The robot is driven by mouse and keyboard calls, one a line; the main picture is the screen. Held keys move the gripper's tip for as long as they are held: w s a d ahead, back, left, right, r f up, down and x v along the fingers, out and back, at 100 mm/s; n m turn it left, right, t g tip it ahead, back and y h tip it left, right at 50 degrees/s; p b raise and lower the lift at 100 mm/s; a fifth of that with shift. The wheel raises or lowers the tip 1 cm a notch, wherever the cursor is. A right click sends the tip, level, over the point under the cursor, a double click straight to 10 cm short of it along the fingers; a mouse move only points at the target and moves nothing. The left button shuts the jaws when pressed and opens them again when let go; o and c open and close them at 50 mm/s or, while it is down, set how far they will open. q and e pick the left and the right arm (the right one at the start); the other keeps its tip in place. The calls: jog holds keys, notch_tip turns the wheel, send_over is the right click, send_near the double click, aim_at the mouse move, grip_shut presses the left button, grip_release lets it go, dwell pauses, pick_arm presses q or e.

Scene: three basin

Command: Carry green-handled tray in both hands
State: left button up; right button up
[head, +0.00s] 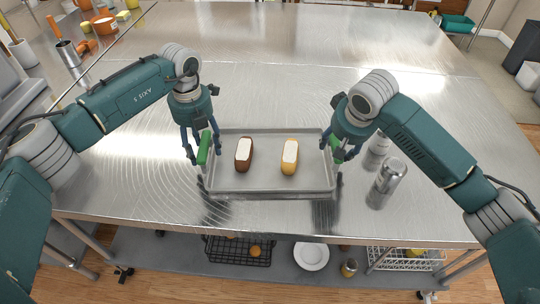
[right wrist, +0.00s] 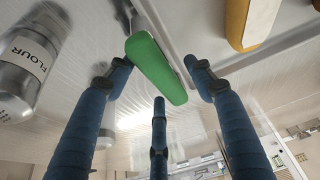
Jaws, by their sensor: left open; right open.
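A grey metal tray (head: 268,189) lies on the steel table, with a green handle at each short end. Two loaf-shaped items with white tops lie in it, one brown (head: 243,155) and one yellow (head: 289,157). My left gripper (head: 204,155) is open around the left green handle (head: 204,148). My right gripper (head: 338,148) is open at the right green handle, which the fingers partly hide in the head view. In the right wrist view the right handle (right wrist: 155,68) lies between the spread blue fingers. Contact cannot be told.
Two metal shakers (head: 387,183) stand just right of the tray; the nearer one is close to my right arm. One labelled flour (right wrist: 30,62) shows in the right wrist view. Pots and utensils (head: 105,24) crowd the far left. The table behind the tray is clear.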

pick_arm(q)
jog(key=shift+c, duration=0.3)
pick_arm(e)
jog(key=shift+c, duration=0.3)
pick_arm(q)
grip_shut()
pick_arm(e)
grip_shut()
pick_arm(q)
jog(key=shift+r, duration=0.15)
pick_arm(e)
jog(key=shift+r, duration=0.15)
